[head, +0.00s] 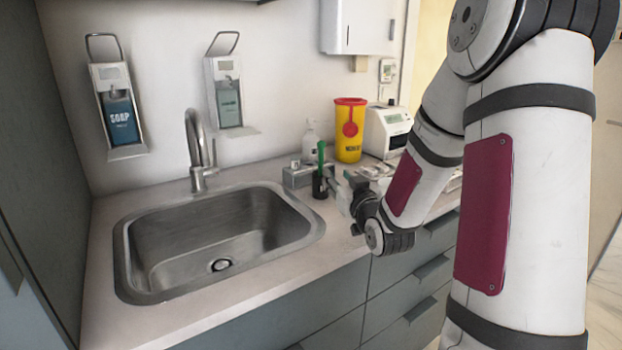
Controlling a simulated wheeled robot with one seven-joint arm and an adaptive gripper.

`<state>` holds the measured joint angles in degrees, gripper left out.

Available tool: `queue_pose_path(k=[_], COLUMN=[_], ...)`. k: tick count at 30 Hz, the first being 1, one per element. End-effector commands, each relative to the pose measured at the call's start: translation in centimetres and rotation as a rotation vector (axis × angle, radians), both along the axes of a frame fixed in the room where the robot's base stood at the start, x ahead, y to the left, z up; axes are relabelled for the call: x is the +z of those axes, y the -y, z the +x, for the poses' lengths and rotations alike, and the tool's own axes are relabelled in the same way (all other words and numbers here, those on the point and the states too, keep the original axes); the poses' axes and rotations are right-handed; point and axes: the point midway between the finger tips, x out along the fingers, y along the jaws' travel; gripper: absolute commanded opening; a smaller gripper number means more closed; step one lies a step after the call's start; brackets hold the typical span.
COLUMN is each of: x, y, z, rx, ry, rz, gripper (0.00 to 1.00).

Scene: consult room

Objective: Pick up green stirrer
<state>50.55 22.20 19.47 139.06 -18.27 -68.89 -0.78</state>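The green stirrer (321,154) stands nearly upright on the counter to the right of the sink in the head view. Its lower end goes down to a small dark piece (320,187), which looks like a holder. My gripper (338,188) is close to the right of the stirrer and this dark piece, low over the counter. Its fingers are small and partly hidden by my wrist. I cannot tell whether they touch anything or how far apart they are.
A steel sink (219,238) with a faucet (197,150) lies to the left. A grey box (297,175), a clear bottle (310,146), a yellow bin with a red lid (349,131) and a white device (388,130) stand behind. Free counter is narrow along the front.

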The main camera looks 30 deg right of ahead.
Motion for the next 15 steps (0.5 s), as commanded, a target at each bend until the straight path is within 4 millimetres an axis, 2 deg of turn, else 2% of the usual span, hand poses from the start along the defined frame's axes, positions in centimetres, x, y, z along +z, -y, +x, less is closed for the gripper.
queue_pose_path(k=[9, 15], x=[0.0, 0.0], y=[1.4, 2.0], z=[5.5, 7.5], rx=[0.001, 0.0], ry=[0.003, 0.001], rz=[0.0, 0.001], gripper=[0.35, 0.35])
